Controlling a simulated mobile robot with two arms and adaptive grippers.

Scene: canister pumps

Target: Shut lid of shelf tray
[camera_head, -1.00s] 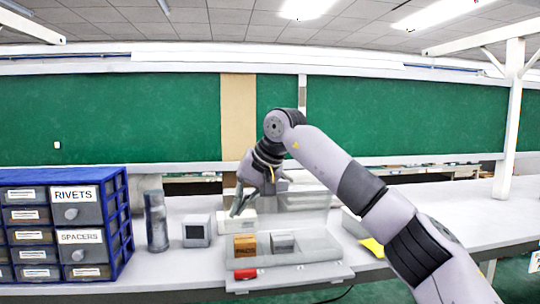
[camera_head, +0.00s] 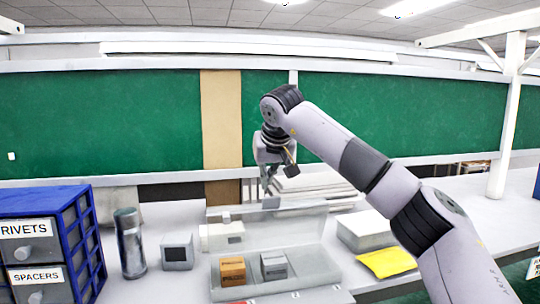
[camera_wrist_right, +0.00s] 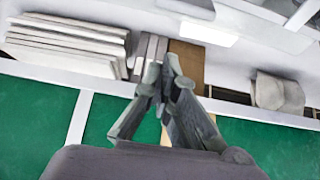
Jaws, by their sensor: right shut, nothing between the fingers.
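The shelf tray (camera_head: 310,262) sits on the white bench at the front centre in the head view. Its see-through lid (camera_head: 297,222) stands raised at the back edge, so the tray is open. A brown box (camera_head: 232,270) and a grey box (camera_head: 273,266) lie inside. My right gripper (camera_head: 268,191) is shut and empty, above and behind the lid's top edge; I cannot tell whether it touches the lid. In the right wrist view, its fingertips (camera_wrist_right: 168,75) meet with nothing between them. My left gripper is not in view.
A blue drawer cabinet (camera_head: 85,235) and a metal flask (camera_head: 130,245) stand left, beside a small grey device (camera_head: 177,252). A white box (camera_head: 365,232) and yellow sheet (camera_head: 388,262) lie right of the tray. A stack of white boards (camera_head: 325,185) is behind.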

